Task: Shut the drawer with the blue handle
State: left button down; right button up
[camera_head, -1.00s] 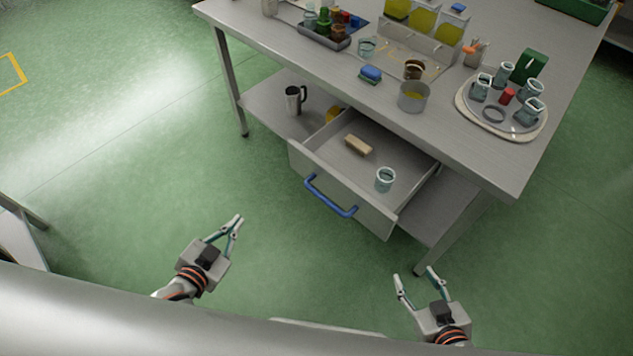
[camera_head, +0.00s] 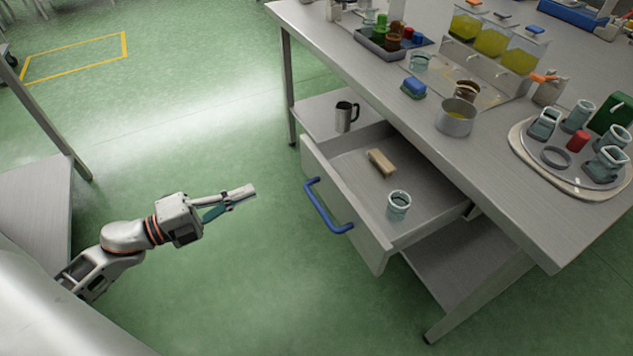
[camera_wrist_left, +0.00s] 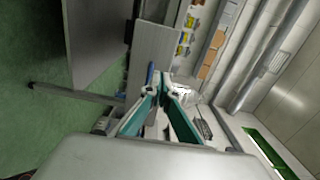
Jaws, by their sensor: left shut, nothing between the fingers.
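The drawer (camera_head: 340,207) under the grey table stands open, with its blue handle (camera_head: 326,208) on the front panel facing lower left. Inside it lie a tan block (camera_head: 382,162) and a small glass jar (camera_head: 398,205). My left gripper (camera_head: 250,190) is shut and empty, to the left of the handle and apart from it, its fingers pointing toward the drawer front. In the left wrist view the shut fingers (camera_wrist_left: 167,82) show, with a blue strip, likely the handle (camera_wrist_left: 150,74), just beyond them. My right gripper is not in view.
The table (camera_head: 500,215) carries a round tray (camera_head: 520,150) of jars, a metal pot (camera_head: 456,118) and a blue sponge (camera_head: 414,87). A metal mug (camera_head: 345,116) stands on the lower shelf. Another table (camera_head: 35,205) is at the left. The floor between is clear.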

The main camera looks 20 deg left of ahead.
pick_arm(q)
send_near(315, 168)
jog(key=shift+m, duration=0.3)
jog(key=x, duration=0.5)
jog(key=shift+w+f, duration=0.1)
jog(key=shift+w, duration=0.15)
jog(key=shift+w+d, duration=0.5)
jog(key=shift+w, duration=0.05)
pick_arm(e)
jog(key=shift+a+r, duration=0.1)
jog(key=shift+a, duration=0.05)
pick_arm(q)
jog(key=shift+w+d, duration=0.1)
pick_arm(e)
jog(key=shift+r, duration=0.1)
